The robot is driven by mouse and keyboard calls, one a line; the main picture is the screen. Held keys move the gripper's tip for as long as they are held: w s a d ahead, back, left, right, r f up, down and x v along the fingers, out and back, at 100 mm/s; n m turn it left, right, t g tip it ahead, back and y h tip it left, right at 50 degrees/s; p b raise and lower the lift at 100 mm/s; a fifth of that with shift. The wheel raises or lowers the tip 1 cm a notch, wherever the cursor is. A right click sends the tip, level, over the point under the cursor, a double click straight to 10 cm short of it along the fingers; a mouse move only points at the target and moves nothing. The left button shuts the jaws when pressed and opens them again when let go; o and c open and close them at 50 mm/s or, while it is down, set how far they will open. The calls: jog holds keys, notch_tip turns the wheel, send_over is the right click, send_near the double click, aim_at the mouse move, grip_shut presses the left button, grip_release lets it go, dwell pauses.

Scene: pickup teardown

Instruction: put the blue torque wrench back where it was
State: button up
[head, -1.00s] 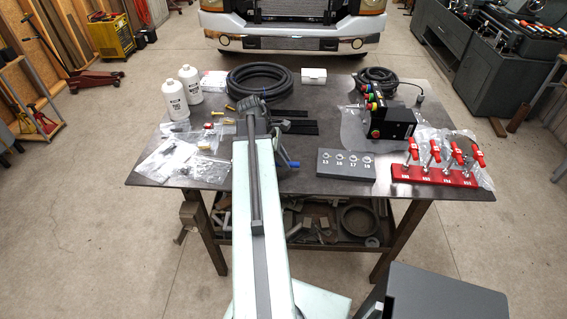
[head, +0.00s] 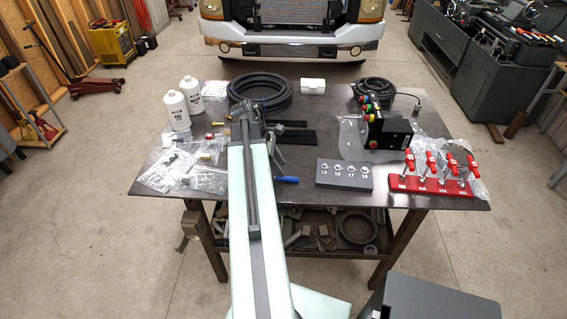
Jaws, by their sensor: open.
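The blue torque wrench shows as a bright blue handle (head: 287,180) near the table's front edge, just right of my arm. A grey piece above it may be its shaft or part of my gripper. The rest of the wrench is hidden behind my arm. My gripper (head: 250,114) is open, at the far end of my arm over the middle of the table. Its fingertips are mostly hidden by the arm, so I cannot tell whether they touch the wrench. Black strips (head: 296,136) lie flat on the table just right of my gripper.
The dark table (head: 410,197) holds a numbered socket block (head: 344,176), a red rack (head: 431,188) with red-handled tools, a black control box (head: 388,130), coiled hose (head: 260,86), white bottles (head: 175,111) and plastic bags (head: 180,175). The front edge between wrench and socket block is clear.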

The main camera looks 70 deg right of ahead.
jog(key=p+v, duration=0.6)
jog(key=v, duration=0.2)
jog(key=shift+r, duration=0.3)
jog(key=shift+w, duration=0.1)
jog(key=w+a+f+m+t, duration=0.1)
jog(key=w+a+f+t, duration=0.15)
jog(key=w+a, duration=1.75)
jog(key=w+a+m, duration=0.1)
jog(key=w+a, duration=0.2)
jog(key=a, duration=0.8)
jog(key=w+a+t+y, duration=0.1)
jog(key=w+a, duration=0.2)
jog(key=a, duration=0.8)
jog(key=w+a+m+t, duration=0.1)
jog(key=w+a, duration=0.2)
jog(key=a, duration=0.8)
jog(key=shift+w+m+y, duration=0.3)
jog(key=shift+w, duration=0.05)
jog(key=shift+r, duration=0.1)
